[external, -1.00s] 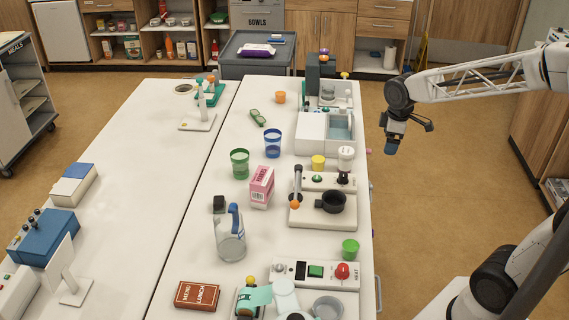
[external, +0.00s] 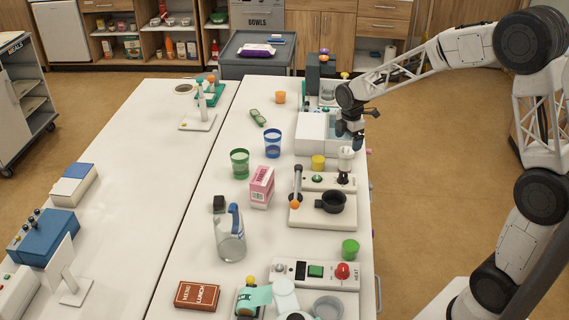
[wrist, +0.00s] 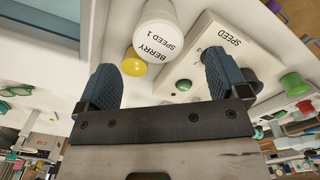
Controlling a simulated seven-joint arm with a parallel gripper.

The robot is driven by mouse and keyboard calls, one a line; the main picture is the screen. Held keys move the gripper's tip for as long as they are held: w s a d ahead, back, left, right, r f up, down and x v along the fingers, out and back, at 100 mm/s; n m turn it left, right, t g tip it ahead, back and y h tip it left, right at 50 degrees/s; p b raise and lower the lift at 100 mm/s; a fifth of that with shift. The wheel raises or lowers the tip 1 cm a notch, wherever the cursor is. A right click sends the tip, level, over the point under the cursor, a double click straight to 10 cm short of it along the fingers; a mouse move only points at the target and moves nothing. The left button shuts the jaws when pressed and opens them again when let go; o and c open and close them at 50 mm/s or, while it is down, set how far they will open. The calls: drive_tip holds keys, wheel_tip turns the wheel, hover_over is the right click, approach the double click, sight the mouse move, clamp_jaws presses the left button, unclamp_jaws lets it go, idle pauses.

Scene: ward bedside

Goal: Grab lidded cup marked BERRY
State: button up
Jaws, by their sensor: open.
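The white cup marked BERRY (wrist: 157,38), with "SPEED 1" under the name, is in the upper middle of the wrist view. It stands near the right edge of the long white table in the external view (external: 345,160), partly hidden by my gripper. My gripper (external: 356,145) is just above and behind it. In the wrist view my gripper (wrist: 160,66) has its two blue fingers spread wide with nothing between them. The cup is ahead of the fingertips, apart from them.
A yellow object (external: 318,162) stands close left of the cup. A panel marked SPEED (wrist: 222,48) with knobs is beside it. Open floor lies right of the table.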

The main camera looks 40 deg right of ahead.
sight(347, 150)
drive_tip(key=shift+w+f, duration=0.1)
drive_tip(key=shift+f, duration=0.05)
drive_tip(key=shift+f, duration=1.25)
drive_tip(key=shift+f, duration=2.55)
drive_tip(key=c, duration=1.1)
drive_tip(key=shift+c, duration=0.2)
